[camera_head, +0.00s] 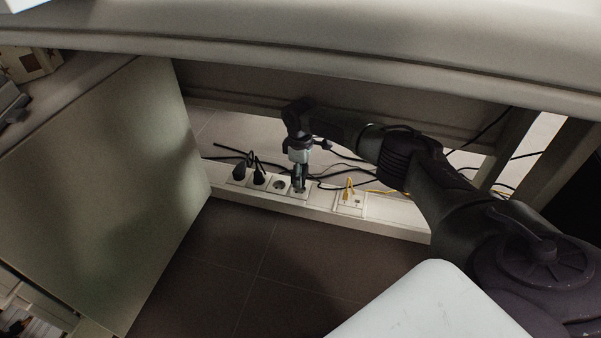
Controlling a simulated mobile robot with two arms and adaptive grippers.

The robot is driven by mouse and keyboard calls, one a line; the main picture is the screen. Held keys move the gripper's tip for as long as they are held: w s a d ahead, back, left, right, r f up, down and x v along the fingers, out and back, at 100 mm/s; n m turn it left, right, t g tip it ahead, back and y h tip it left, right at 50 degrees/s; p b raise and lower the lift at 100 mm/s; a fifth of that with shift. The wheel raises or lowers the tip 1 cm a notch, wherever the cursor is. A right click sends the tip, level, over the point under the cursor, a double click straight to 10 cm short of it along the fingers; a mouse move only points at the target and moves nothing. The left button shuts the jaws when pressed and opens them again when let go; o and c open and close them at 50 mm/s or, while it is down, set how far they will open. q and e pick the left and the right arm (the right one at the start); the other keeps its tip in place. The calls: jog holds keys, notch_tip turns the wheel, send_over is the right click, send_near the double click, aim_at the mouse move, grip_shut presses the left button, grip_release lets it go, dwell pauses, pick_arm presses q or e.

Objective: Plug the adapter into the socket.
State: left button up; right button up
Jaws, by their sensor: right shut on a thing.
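My right gripper (298,184) points down at the white socket strip under the desk. It is shut on a small dark thing, likely the adapter, which is mostly hidden between the fingers. The gripper is over the rightmost socket of the row, and I cannot tell whether the adapter is in it. An empty round socket (279,185) shows just left of the gripper. My left gripper does not show.
Two black plugs (259,178) sit in the sockets at the left of the row. A yellow cable (348,188) goes into a white outlet plate (351,202) to the right. Black cables lie behind the strip. The desk edge (330,62) hangs above, and a panel (110,190) stands at the left.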

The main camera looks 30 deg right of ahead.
jog(key=shift+f+b, duration=0.35)
jog(key=shift+f, duration=1.75)
dwell(4.7)
jog(key=o, duration=1.6)
notch_tip(320, 180, up, 12)
